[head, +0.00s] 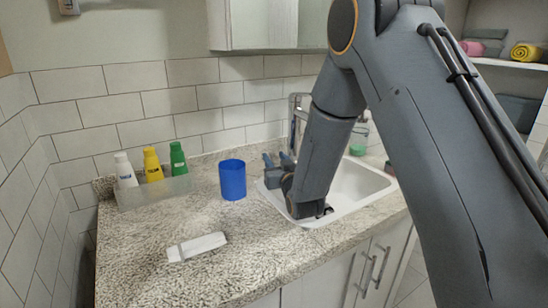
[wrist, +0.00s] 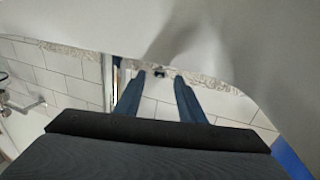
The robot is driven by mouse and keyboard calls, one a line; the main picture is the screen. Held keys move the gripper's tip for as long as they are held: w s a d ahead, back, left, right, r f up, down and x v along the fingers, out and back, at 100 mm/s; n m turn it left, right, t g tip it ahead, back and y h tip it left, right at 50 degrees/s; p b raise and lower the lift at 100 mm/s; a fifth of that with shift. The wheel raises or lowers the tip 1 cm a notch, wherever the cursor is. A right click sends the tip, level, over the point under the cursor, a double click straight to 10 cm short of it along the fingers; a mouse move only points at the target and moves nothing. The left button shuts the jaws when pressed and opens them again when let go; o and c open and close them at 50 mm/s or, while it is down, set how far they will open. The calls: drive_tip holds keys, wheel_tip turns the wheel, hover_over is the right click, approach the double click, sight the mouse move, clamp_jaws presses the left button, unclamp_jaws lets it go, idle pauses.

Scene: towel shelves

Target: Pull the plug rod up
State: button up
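My gripper (head: 276,157) is over the back left edge of the white sink (head: 351,186), beside the faucet (head: 297,104). In the wrist view my gripper (wrist: 160,77) has its two blue-grey fingers apart, with a gap between them. A small dark piece (wrist: 159,72) shows between the fingertips, against the strip of granite counter; it may be the plug rod, but it is too small to be sure. I cannot tell whether the fingers touch it. I cannot make out the plug rod in the head view.
A blue cup (head: 232,180) stands on the counter (head: 150,262) left of my gripper. A tray (head: 152,193) of white, yellow and green bottles is at the back left. A white object (head: 196,247) lies near the front. The tiled wall (head: 199,99) is close behind.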

drive_tip(key=shift+x, duration=0.8)
drive_tip(key=shift+c, duration=0.4)
clamp_jaws()
drive_tip(key=shift+r+p, duration=0.5)
drive_tip(key=shift+r, duration=0.9)
drive_tip(key=shift+o, duration=0.4)
unclamp_jaws()
drive_tip(key=shift+s+f, duration=0.1)
drive_tip(key=shift+s, duration=0.05)
drive_tip(key=v, duration=0.7)
drive_tip(key=shift+s+b, duration=0.3)
drive_tip(key=shift+b, duration=0.1)
